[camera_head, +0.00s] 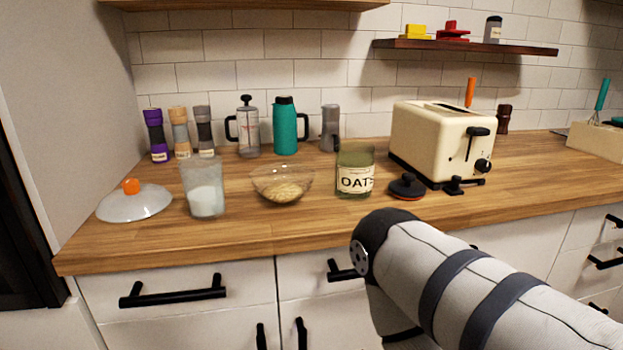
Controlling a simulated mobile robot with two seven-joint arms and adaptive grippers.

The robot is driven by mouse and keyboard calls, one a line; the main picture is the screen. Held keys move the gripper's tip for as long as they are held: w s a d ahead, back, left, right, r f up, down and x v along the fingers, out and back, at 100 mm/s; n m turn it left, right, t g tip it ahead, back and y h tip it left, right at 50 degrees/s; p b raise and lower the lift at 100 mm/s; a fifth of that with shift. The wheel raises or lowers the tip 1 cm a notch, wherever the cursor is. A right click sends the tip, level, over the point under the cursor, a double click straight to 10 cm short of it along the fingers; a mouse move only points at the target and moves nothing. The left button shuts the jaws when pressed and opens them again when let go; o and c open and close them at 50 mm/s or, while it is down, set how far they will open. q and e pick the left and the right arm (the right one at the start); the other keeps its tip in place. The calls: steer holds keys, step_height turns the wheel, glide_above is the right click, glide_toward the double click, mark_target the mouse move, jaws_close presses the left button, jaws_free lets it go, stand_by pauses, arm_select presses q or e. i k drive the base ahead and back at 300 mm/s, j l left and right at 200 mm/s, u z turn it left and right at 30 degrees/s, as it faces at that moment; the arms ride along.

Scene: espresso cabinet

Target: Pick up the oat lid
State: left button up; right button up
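The oat lid (407,189) is a round black lid with a knob on top and a thin orange-red rim at its base. It lies on the wooden counter just right of the oat jar (355,172), a greenish glass jar labelled "OATS" with no lid on it. My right arm comes in from the lower right and bends in front of the counter, below the lid in the picture. No gripper fingers show for either arm, and my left arm is out of the picture.
A cream toaster (440,140) stands behind and right of the lid, with a small black object (464,185) before it. Left of the jar are a glass bowl (282,184), a glass with white contents (203,187) and a glass lid with an orange knob (134,204). The front counter strip is clear.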

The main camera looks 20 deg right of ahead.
mark_target(407, 189)
steer(key=z, duration=1.4)
